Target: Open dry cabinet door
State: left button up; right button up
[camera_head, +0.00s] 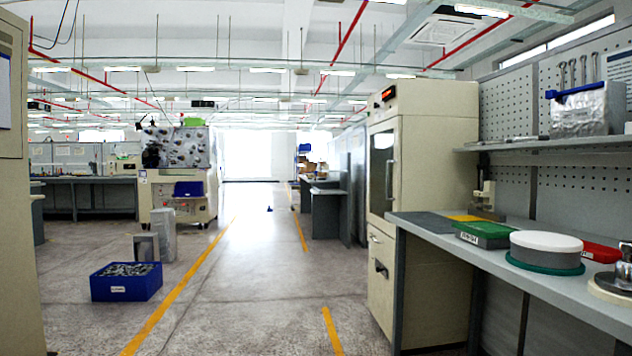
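A tall beige cabinet (428,190), which looks like the dry cabinet, stands right of centre beyond the workbench. A red lit display (388,94) is near its top. Its upper door (381,172) has a dark glass pane and a vertical light handle (389,180) along its right side. The door looks shut. Below is a second beige panel with a dark handle (380,268). The front is seen at a steep angle. Neither of my grippers is in view.
A workbench (455,240) at the right holds a green box (483,233), a round white-topped object (546,247) and a red tray (601,252). A blue bin (126,282) sits on the floor at left. The aisle with yellow lines (190,277) is clear.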

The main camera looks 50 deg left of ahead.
aim_at(395, 124)
jog(key=u, duration=1.35)
